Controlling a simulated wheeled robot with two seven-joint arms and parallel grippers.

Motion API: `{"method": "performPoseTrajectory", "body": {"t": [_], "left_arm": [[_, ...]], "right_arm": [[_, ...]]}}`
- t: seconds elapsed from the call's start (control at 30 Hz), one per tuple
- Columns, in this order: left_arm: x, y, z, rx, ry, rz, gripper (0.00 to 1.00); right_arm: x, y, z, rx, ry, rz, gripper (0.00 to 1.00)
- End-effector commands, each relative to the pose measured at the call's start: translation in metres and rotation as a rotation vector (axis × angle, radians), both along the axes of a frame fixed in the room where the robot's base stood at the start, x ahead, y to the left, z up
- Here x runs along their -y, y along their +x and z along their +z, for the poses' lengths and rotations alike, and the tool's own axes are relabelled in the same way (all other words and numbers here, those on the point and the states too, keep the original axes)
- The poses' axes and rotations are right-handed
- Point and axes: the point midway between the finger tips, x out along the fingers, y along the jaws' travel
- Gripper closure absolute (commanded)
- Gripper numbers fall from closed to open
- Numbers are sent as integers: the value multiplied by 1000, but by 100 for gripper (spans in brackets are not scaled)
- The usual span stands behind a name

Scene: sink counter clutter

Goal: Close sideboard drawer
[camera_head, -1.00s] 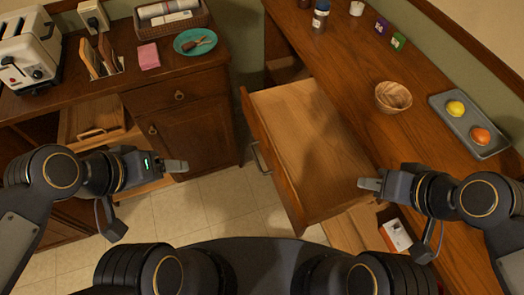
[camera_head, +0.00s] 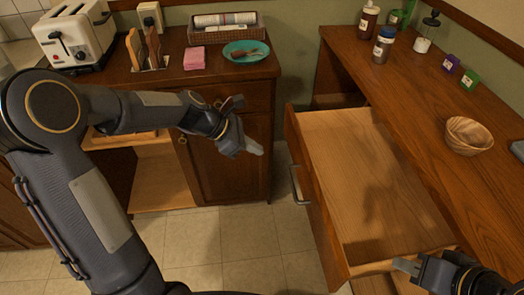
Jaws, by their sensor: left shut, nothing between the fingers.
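The sideboard drawer (camera_head: 365,165) is pulled far out of the wooden sideboard (camera_head: 450,120) at the right, and its inside looks empty. Its front panel faces left and carries a metal bar handle (camera_head: 298,186). My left gripper (camera_head: 256,148) is shut and empty, left of the drawer front and apart from it, in front of the other cabinet's door. My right gripper (camera_head: 402,266) is at the drawer's near right corner.
A wooden bowl (camera_head: 468,135), bottles (camera_head: 384,44) and small boxes (camera_head: 470,80) stand on the sideboard top. The left counter holds a toaster (camera_head: 75,38), a pink stack (camera_head: 194,58) and a teal plate (camera_head: 246,51). Tiled floor (camera_head: 240,235) is clear left of the drawer.

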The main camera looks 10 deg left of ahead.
Motion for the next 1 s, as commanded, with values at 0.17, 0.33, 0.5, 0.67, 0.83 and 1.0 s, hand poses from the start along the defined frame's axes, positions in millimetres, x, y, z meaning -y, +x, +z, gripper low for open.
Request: {"method": "performPoseTrajectory", "body": {"t": [0.17,0.33,0.5,0.67,0.83,1.0], "left_arm": [[26,9,-30,-3,0,-6,100],[50,18,-56,-3,1,-7,100],[73,29,-56,2,2,-5,100],[85,34,-56,1,1,-4,100],[88,36,-55,2,2,-4,100],[88,36,-55,2,2,-4,100]], "right_arm": [[0,0,-9,0,0,0,73],[0,0,-15,0,0,0,73],[0,0,-13,0,0,0,73],[0,0,-13,0,0,0,73],[0,0,-13,0,0,0,73],[0,0,-13,0,0,0,73]]}}
